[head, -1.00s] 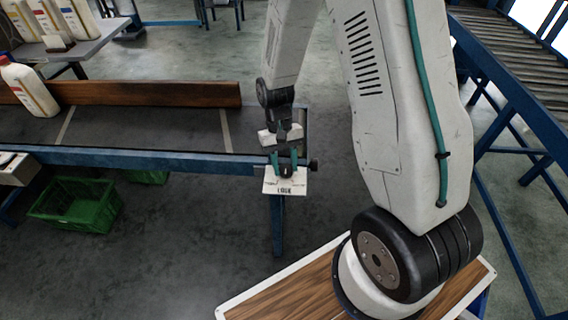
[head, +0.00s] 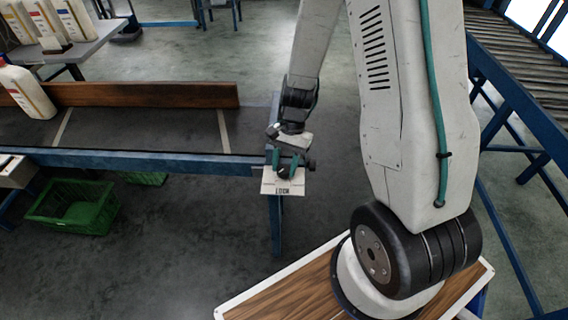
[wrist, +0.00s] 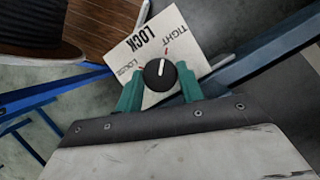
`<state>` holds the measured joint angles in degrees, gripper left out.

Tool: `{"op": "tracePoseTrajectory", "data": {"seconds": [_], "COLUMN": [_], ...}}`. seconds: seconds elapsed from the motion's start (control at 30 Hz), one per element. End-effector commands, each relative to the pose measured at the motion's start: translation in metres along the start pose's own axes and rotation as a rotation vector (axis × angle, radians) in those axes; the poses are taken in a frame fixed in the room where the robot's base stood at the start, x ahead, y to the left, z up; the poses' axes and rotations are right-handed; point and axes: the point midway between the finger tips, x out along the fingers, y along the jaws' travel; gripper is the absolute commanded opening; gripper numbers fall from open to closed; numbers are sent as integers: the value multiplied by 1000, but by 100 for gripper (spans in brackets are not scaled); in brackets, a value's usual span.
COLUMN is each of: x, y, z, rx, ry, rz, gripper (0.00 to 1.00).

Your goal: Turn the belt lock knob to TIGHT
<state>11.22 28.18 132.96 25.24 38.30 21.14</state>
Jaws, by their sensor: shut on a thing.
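The belt lock knob (wrist: 160,74) is a round black knob with a white pointer line, seen in the wrist view. It sits on a pale label plate (wrist: 151,45) printed LOCK, LOOSE and TIGHT. The pointer aims up toward a small red mark near the word TIGHT. My gripper (wrist: 159,88) has its two teal fingers on either side of the knob, shut on it. In the head view, my gripper (head: 286,167) is at the plate (head: 283,188) on the conveyor's near right corner, and it mostly hides the knob.
The conveyor (head: 150,130) with a blue frame and brown side board runs left from the plate. A white bottle (head: 27,90) stands at its left. A green crate (head: 75,205) lies on the floor below. A roller conveyor (head: 515,75) stands at the right.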

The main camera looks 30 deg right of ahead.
Motion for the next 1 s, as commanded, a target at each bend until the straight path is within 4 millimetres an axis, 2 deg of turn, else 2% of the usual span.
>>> {"op": "tracePoseTrajectory", "data": {"seconds": [0.6, 0.63, 0.7, 1.0], "x": [-1, -1, -1, 0], "y": [-1, -1, -1, 0], "z": [0, 0, 0, -1], "rx": [40, 40, 40, 26], "ry": [2, 2, 2, 1], "rz": [-19, -19, -19, -12], "gripper": [15, 41, 59, 59]}}
